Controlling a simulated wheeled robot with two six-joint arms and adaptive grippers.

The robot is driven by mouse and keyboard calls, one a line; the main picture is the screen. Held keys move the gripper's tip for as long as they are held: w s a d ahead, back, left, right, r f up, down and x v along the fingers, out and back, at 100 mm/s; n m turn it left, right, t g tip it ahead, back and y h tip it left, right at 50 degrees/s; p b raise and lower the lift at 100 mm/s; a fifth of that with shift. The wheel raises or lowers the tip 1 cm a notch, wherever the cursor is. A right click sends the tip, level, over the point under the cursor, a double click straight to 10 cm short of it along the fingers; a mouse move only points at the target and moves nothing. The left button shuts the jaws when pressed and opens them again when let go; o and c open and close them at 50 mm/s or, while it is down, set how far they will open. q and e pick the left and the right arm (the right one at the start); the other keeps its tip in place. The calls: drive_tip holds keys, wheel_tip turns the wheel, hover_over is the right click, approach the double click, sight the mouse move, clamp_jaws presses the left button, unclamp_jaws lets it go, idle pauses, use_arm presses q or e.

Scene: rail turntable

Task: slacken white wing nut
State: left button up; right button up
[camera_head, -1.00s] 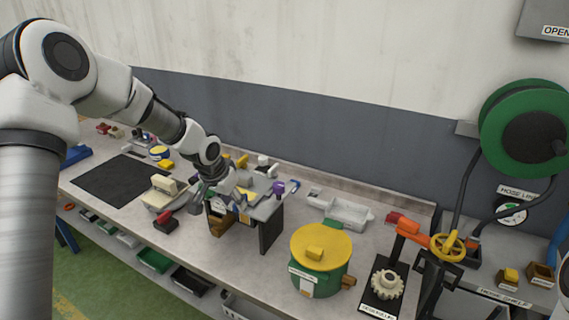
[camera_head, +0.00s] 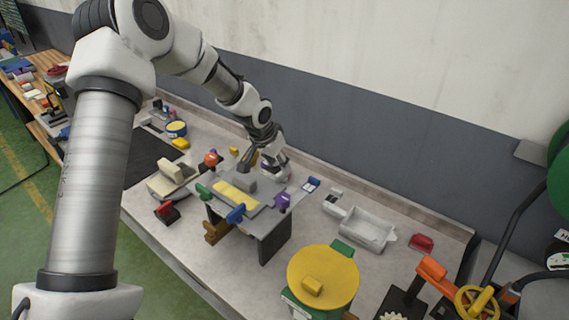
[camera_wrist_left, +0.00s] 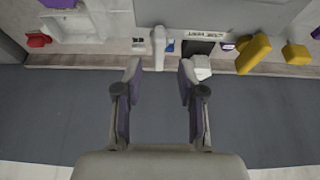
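My left gripper (camera_head: 272,170) is over the far edge of a grey raised fixture (camera_head: 270,222) on the bench. In the left wrist view its two fingers (camera_wrist_left: 160,72) are spread apart with nothing held. A long white piece, which looks like the white wing nut (camera_wrist_left: 158,45), shows between and just beyond the fingertips, near the fixture's edge. I see no clear contact. In the head view it is hidden or cannot be told from the gripper. My right gripper is not in view.
Green (camera_head: 203,191), blue (camera_head: 236,213) and purple (camera_head: 282,201) wing nuts sit around the fixture. A yellow piece (camera_wrist_left: 254,54) and a small white block (camera_wrist_left: 202,67) are beside the right finger. A yellow-lidded pot (camera_head: 323,278) stands in front. The wall is close behind.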

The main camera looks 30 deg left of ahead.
sight(283, 176)
use_arm(q)
drive_tip(key=x, duration=0.2)
drive_tip(key=shift+f+p, duration=0.35)
drive_tip(key=shift+p, duration=0.05)
drive_tip(key=shift+w+d+f, duration=0.1)
drive_tip(key=shift+w+f, duration=0.85)
drive_tip(key=shift+f, duration=0.05)
drive_tip(key=shift+s+r, duration=0.1)
drive_tip(key=shift+s, duration=0.05)
drive_tip(key=shift+s+r, duration=0.2)
drive_tip(key=shift+s, duration=0.15)
clamp_jaws()
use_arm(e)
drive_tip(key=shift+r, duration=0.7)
use_arm(q)
drive_tip(key=shift+f, duration=0.1)
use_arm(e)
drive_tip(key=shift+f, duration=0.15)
